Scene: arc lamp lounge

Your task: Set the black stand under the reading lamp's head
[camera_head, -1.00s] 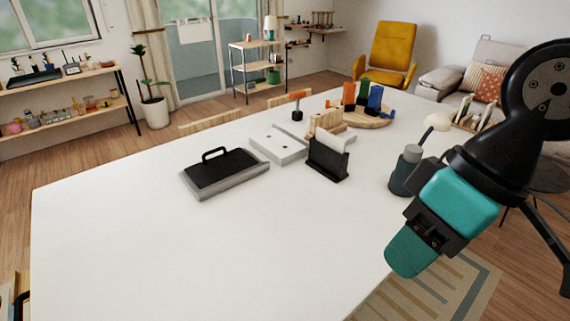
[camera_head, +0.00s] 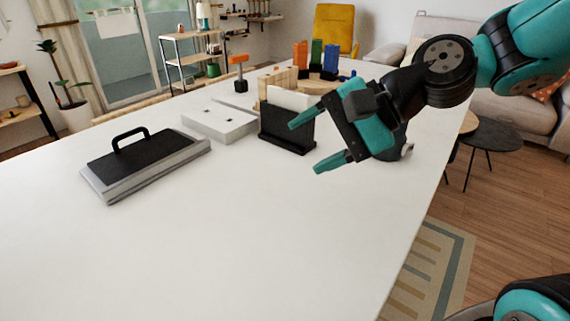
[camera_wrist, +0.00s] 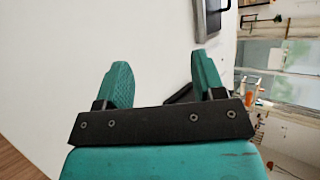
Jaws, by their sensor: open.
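The black stand (camera_head: 286,131) is upright on the white table in the head view, with white sheets (camera_head: 289,99) in it. My gripper (camera_head: 304,147) is open and empty, its two teal fingers pointing left, in front of the stand's right end in the picture. I cannot tell whether they touch. In the wrist view my open gripper (camera_wrist: 158,65) shows, with a dark piece (camera_wrist: 179,95), perhaps the stand, partly hidden behind the right finger. The reading lamp's head is not visible now; my arm covers that area.
A grey tray with a black handled top (camera_head: 145,160) lies at left on the white table (camera_head: 230,250). A white box (camera_head: 219,122) is behind it. Coloured blocks (camera_head: 316,58) stand at the back. The table's front middle is clear; its right edge runs below my arm.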

